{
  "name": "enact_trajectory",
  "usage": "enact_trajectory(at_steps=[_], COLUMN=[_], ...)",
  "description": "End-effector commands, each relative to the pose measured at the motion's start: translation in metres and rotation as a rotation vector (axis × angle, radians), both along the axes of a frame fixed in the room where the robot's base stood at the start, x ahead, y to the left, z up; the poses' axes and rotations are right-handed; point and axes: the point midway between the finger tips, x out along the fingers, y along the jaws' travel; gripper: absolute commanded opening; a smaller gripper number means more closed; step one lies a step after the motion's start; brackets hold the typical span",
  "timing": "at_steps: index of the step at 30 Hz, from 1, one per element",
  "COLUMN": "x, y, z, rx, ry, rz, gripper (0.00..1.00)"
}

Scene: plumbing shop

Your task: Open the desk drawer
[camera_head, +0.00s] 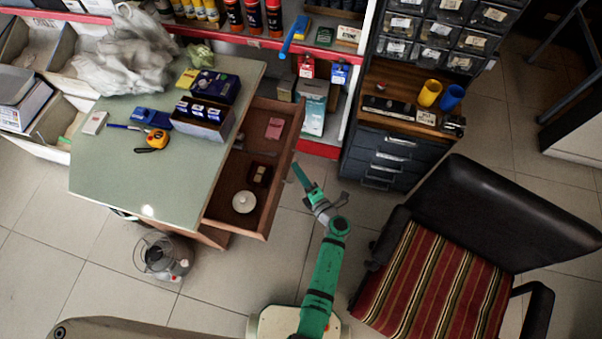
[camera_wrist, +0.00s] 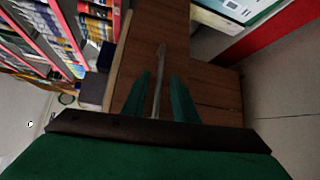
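The desk (camera_head: 150,180) has a pale green top and stands left of centre in the head view. Its wooden drawer (camera_head: 228,180) is pulled out to the right, with its inside in plain view. My green gripper (camera_head: 299,172) is just outside the drawer's front panel. In the wrist view the drawer front (camera_wrist: 205,65) is brown wood with a slim metal handle (camera_wrist: 161,58). The handle lies between the two green fingers of my gripper (camera_wrist: 161,80), with gaps showing on both sides. The fingers are apart and do not appear closed on it.
The drawer holds a white round item (camera_head: 244,202) and small boxes. A striped chair (camera_head: 430,285) stands close to the right of my arm. A dark drawer cabinet (camera_head: 385,155) and shelves are behind. Bare tiled floor (camera_head: 225,285) lies in front.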

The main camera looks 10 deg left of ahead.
Motion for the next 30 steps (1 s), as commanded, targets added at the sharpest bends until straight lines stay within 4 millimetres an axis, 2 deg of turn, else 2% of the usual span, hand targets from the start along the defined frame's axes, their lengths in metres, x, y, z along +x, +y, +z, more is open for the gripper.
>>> enact_trajectory(at_steps=[5,12,18,23,30], x=[-0.016,-0.054,-0.078,-0.087,-0.089], y=[-0.012,-0.038,-0.054,-0.06,-0.062], z=[0.002,0.008,0.012,0.014,0.014], rx=[0.0,-0.001,0.0,0.0,0.0], ry=[0.002,0.003,0.003,0.002,0.003], rz=[-0.002,-0.002,0.002,0.001,0.002], gripper=[0.26,0.26,0.26,0.26,0.26])
